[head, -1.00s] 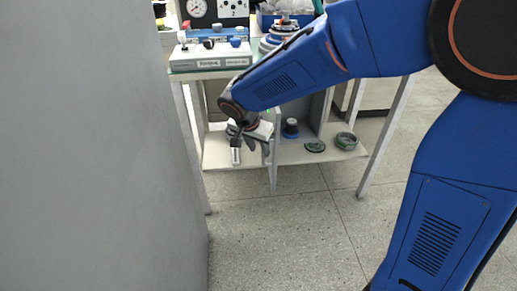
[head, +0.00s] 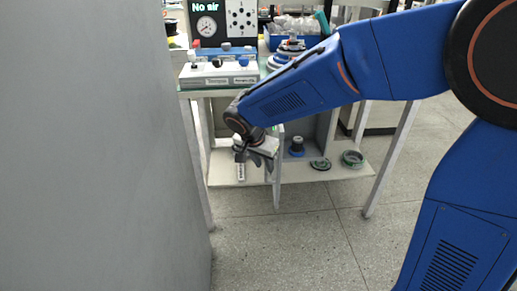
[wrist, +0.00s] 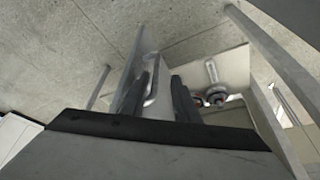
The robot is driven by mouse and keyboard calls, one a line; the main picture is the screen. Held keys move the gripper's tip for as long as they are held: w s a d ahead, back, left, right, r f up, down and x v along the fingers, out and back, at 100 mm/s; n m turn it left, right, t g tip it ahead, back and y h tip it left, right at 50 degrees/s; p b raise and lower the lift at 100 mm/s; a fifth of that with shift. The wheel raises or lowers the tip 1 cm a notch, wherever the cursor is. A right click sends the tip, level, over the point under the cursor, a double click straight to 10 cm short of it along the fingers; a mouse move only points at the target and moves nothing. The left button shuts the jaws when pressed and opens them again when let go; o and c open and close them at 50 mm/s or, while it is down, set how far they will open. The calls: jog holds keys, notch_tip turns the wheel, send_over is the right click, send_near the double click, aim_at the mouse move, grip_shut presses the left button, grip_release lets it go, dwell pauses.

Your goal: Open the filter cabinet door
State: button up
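The filter cabinet is the lower compartment under the bench, and its pale door (head: 277,180) stands swung out, nearly edge-on in the head view. In the wrist view the door (wrist: 131,70) is a narrow pale panel left of centre. A light bar handle (wrist: 153,80) shows beside it, next to my left finger. My gripper (head: 262,160) is at the left of the door in the head view, partly hiding the shelf. In the wrist view my gripper (wrist: 160,98) has its two dark fingers apart. The handle appears between them, nearer the left one; contact cannot be told.
A labelled white container (head: 240,168) stands on the lower shelf (head: 222,172). A large grey panel (head: 90,150) blocks the left. Bench legs (head: 390,160) flank the shelf; the floor ahead is clear.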

jog(key=v, duration=1.6)
jog(key=shift+r, duration=0.15)
